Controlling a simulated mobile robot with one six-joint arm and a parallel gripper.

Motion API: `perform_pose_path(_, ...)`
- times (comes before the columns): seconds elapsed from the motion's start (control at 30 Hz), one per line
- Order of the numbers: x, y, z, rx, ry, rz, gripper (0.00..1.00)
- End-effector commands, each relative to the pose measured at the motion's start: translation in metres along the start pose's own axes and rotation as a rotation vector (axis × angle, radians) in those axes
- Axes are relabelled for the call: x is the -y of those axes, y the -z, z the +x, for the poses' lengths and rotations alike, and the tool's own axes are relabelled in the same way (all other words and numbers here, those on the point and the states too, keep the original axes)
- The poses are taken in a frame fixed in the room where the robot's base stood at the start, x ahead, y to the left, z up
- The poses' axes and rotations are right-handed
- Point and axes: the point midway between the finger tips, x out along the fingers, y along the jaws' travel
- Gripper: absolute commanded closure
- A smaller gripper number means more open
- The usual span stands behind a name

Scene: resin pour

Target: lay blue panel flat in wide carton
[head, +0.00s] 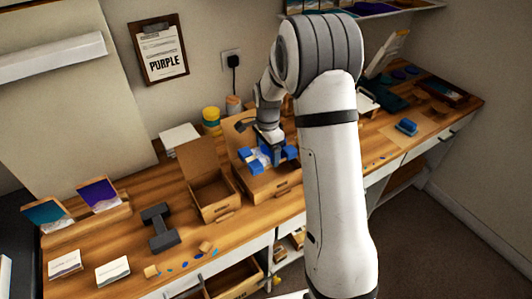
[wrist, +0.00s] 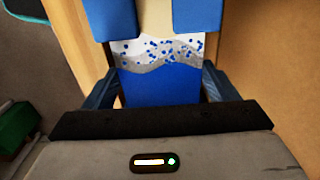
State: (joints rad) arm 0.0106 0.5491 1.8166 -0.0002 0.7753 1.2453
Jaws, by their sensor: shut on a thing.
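The blue panel (wrist: 160,85), with a white and grey band and blue specks, lies between my gripper's fingers in the wrist view. My gripper (head: 267,154) is shut on it, with blue fingertip pads at either side. In the head view the panel (head: 262,157) shows only in part between the pads, over the wide carton (head: 273,186). The carton is brown cardboard with its lid raised at the back. I cannot tell whether the panel touches the carton floor, as my gripper hides most of the inside.
A narrower open carton (head: 214,196) stands just left of the wide one. A dark dumbbell-shaped weight (head: 160,228) and a stand with two coloured panels (head: 90,213) are further left. Yellow and tan cups (head: 211,121) stand behind. A blue item (head: 406,127) lies at right.

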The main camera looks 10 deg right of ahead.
Motion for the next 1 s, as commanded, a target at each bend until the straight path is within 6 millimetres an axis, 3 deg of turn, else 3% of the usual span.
perform_pose_path(0.6,-0.001,0.001,0.064,0.000,0.000,-0.001,0.40)
perform_pose_path(1.0,-0.001,0.001,0.073,0.000,0.000,-0.001,0.40)
